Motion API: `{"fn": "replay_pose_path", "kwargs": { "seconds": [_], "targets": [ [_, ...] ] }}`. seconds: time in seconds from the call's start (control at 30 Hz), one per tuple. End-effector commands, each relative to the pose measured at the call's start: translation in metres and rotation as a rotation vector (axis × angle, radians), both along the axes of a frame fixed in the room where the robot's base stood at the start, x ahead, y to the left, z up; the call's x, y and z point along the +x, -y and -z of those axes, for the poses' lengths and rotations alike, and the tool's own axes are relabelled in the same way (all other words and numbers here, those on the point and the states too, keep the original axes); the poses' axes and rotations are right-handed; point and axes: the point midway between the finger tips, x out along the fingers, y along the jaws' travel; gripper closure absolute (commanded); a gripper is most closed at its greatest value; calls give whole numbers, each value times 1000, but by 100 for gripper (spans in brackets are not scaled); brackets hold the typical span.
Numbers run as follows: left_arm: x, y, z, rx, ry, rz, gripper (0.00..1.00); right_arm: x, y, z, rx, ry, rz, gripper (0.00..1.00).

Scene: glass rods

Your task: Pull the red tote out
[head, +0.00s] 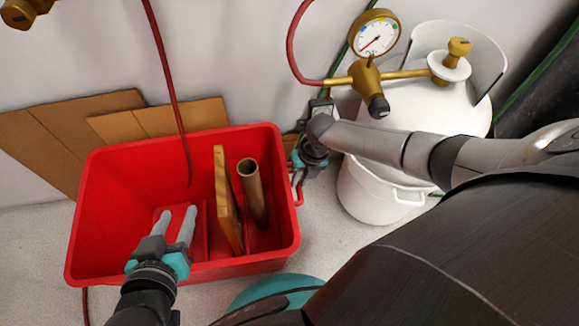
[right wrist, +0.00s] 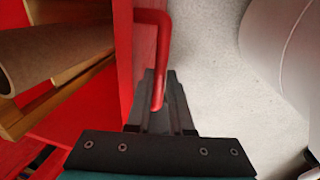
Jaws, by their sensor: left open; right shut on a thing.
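The red tote (head: 108,205) stands on the floor against the wall, left of centre in the head view. Its side wall (right wrist: 125,45) and red side handle (right wrist: 155,18) show in the right wrist view. My right gripper (head: 296,178) is at the tote's right side, shut on that handle; its fingers (right wrist: 158,100) are around the handle's bar. My left gripper (head: 178,213) is open and empty, with its fingers over the tote's inside near the front wall. I cannot tell whether it touches the tote.
A wooden board (head: 227,205) and a brown tube (head: 252,190) lean inside the tote. Brown panels (head: 50,140) lean on the wall behind it. A red hose (head: 164,70) hangs into view over the tote.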

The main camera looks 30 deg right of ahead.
Motion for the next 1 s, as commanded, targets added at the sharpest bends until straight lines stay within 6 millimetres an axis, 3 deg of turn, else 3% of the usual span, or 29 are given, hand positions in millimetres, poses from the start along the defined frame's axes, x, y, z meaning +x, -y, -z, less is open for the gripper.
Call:
{"fn": "replay_pose_path", "kwargs": {
  "seconds": [0.27,0.3,0.57,1.0],
  "targets": [
    [0,0,0,1,0,-1,53,-2,4,2,-7,-4,1,100],
    [0,0,0,1,0,-1,53,-2,4,2,-6,-4,1,79],
    [0,0,0,0,0,0,53,-1,2,1,-3,-2,0,51],
    [0,0,-9,1,1,0,53,-2,-2,-8,0,0,1,51]
  ]
}}
